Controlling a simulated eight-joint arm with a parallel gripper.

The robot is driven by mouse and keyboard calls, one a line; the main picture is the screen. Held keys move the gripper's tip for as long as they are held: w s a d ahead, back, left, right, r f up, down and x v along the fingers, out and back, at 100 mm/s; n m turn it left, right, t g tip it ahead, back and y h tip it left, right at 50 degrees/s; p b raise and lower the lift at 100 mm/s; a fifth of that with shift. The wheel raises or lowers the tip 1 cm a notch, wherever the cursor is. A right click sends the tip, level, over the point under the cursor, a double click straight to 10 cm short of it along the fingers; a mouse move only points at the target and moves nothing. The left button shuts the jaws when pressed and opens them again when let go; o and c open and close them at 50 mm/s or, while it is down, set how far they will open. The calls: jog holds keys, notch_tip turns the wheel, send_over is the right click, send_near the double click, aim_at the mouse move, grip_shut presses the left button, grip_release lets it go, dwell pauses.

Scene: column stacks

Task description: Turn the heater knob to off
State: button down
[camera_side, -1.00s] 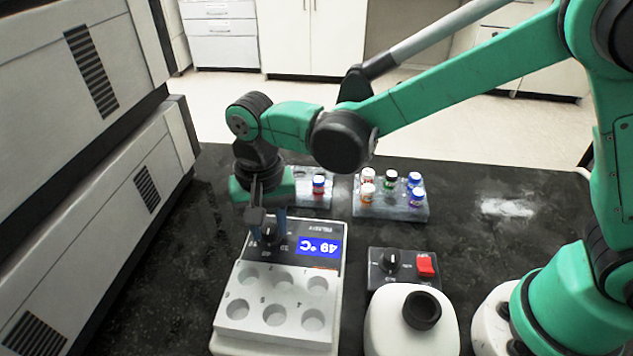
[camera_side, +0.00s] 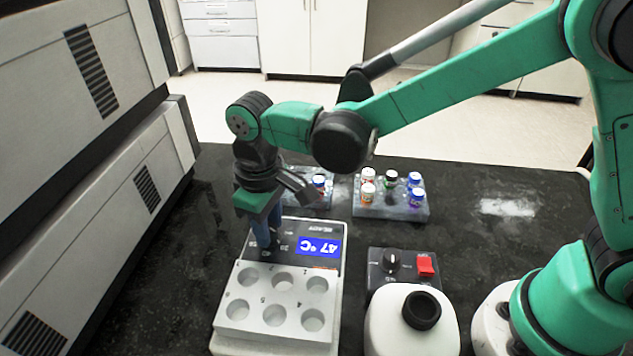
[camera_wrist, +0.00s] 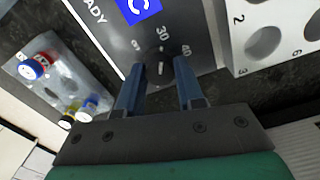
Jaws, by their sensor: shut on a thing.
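The heater (camera_side: 332,265) is a white block with a dark control panel, a blue display reading 47 °C and several round wells. Its dark knob (camera_wrist: 160,70) sits on the panel among printed numbers, with a white mark on it in the wrist view. My gripper (camera_side: 266,243) points down at the panel from above, with its blue fingers on either side of the knob. The fingers (camera_wrist: 160,64) are shut on the knob. In the side view the fingers mostly hide the knob. The exact setting of the knob is hard to read.
A stirrer with a black knob and red switch (camera_side: 425,265) stands to the right of the heater. Racks with capped vials (camera_side: 392,210) stand behind. A large white instrument (camera_side: 90,150) lines the left side.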

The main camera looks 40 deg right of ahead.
jog(key=n, duration=1.1)
jog(key=shift+n, duration=0.5)
jog(key=c, duration=0.5)
grip_release()
jog(key=shift+c, duration=0.2)
jog(key=shift+r, duration=0.15)
jog(key=shift+r, duration=2.7)
